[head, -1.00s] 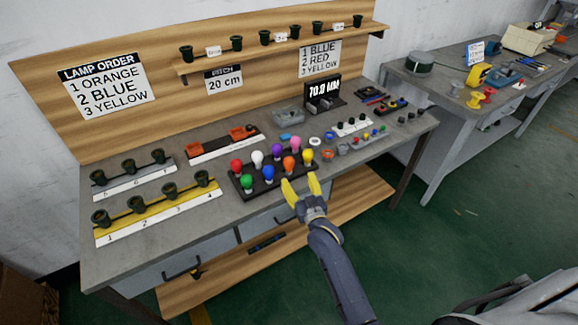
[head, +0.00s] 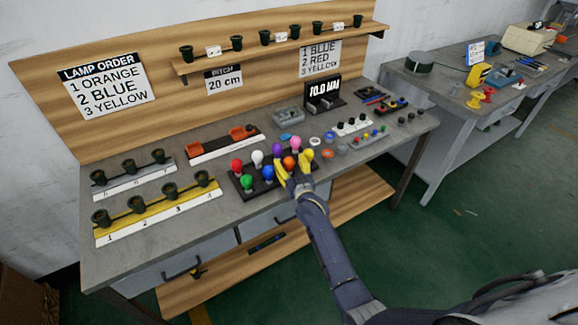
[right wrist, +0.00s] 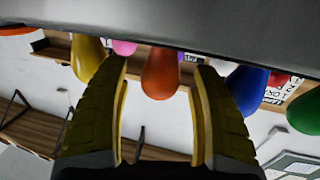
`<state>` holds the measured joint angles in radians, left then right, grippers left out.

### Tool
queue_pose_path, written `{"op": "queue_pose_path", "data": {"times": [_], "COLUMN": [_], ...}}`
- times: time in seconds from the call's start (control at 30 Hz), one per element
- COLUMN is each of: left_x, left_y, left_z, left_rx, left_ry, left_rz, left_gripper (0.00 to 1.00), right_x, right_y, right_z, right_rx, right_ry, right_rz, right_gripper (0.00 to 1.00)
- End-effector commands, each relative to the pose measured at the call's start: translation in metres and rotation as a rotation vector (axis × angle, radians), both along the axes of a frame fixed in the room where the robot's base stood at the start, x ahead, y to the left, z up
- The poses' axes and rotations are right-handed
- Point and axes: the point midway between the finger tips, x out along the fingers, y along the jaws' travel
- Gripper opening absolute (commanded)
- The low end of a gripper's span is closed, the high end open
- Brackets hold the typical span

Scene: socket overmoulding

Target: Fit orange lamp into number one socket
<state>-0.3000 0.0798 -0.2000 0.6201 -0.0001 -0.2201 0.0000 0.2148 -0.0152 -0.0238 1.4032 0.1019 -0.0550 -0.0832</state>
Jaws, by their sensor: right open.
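The orange lamp (head: 289,162) stands in the dark lamp rack (head: 262,196) among several coloured lamps. My right gripper (head: 289,177) is open at the rack's front side, close to the orange lamp. In the right wrist view the orange lamp (right wrist: 160,75) shows between the two yellow fingers (right wrist: 160,110), apart from both. The number one socket (head: 102,220) is the leftmost dark socket on the yellow strip (head: 150,216), at the bench's front left, and looks empty. My left gripper is not in view.
The yellow lamp (head: 307,156) and blue lamp (head: 268,174) stand close beside the orange one. A grey strip of sockets (head: 135,184) lies behind the yellow strip. The lamp order sign (head: 104,84) reads 1 orange, 2 blue, 3 yellow. Bench surface (head: 200,236) is clear at the front.

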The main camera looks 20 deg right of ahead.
Motion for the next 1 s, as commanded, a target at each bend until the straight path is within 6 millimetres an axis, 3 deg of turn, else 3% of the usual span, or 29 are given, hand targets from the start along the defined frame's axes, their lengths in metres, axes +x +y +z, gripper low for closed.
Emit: {"op": "queue_pose_path", "data": {"times": [0.37,0.83,1.0], "left_x": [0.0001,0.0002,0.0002], "left_y": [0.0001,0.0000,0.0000], "left_z": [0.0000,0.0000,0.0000], "left_rx": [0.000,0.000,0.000], "left_ry": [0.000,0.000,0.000], "left_rz": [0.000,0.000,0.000], "left_gripper": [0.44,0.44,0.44], "right_x": [0.0048,0.0046,0.0046], "right_y": [0.0002,0.0001,0.0001], "right_z": [0.0001,0.0000,0.0001], "right_rx": [-0.001,-0.001,-0.001], "right_ry": [0.000,0.000,0.000], "right_rz": [0.000,0.000,0.000], "right_gripper": [0.63,0.09,0.09]}}
